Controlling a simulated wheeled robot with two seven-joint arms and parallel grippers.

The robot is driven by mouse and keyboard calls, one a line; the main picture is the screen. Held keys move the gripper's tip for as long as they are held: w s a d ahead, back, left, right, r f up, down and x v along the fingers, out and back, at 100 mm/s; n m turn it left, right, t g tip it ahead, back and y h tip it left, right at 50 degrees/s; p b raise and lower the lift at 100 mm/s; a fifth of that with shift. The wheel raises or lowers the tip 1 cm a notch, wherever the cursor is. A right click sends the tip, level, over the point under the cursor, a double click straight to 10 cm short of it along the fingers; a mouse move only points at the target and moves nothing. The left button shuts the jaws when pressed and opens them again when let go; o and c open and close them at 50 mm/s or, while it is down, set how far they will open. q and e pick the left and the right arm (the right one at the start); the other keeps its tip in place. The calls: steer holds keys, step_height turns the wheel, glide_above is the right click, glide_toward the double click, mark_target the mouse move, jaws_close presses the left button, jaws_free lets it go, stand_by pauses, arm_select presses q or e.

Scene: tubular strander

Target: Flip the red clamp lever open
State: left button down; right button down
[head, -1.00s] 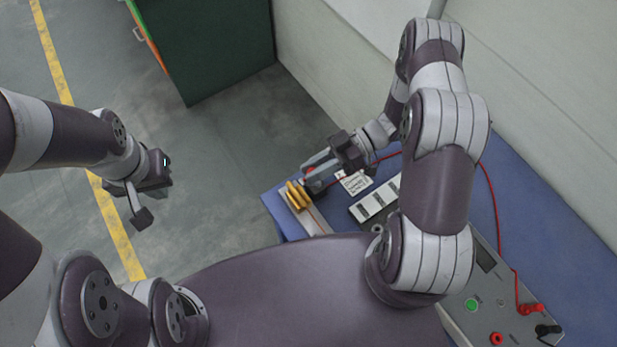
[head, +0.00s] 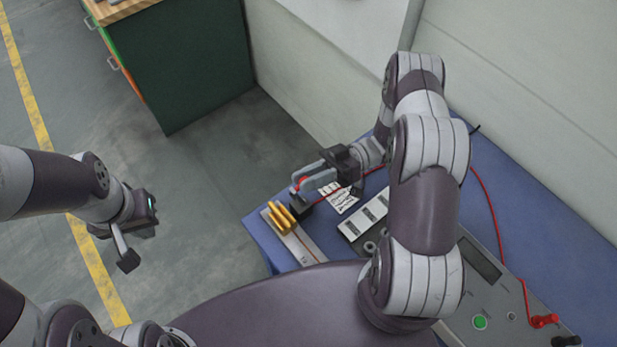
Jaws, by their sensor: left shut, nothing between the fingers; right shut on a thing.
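The red clamp lever (head: 303,183) shows as a small red patch between the fingers of my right gripper (head: 306,186), at the left end of the blue bench. My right gripper is shut on it, and the fingers hide most of it. A dark block (head: 300,208) sits just below the fingertips, beside yellow-gold pieces (head: 279,217) on a grey metal bar. I cannot tell how far the lever is tilted. My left gripper (head: 127,260) is shut and empty, over the floor well left of the bench.
The blue bench (head: 585,290) carries a white label card (head: 341,198), a grey panel with a green button (head: 480,322), red and black plugs, and a red cable (head: 490,215). A green cabinet (head: 195,65) stands at the back. Floor between cabinet and bench is clear.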

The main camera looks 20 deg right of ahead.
steer(key=c, duration=0.9)
jaws_free()
steer(key=shift+c, duration=0.2)
steer(key=shift+d+f, duration=0.1)
steer(key=r+b+v, duration=0.1)
steer(key=b+v, duration=0.2)
steer(key=v, duration=0.4)
steer(key=shift+f, duration=0.45)
steer(key=shift+d, duration=0.15)
steer(key=shift+w, duration=0.15)
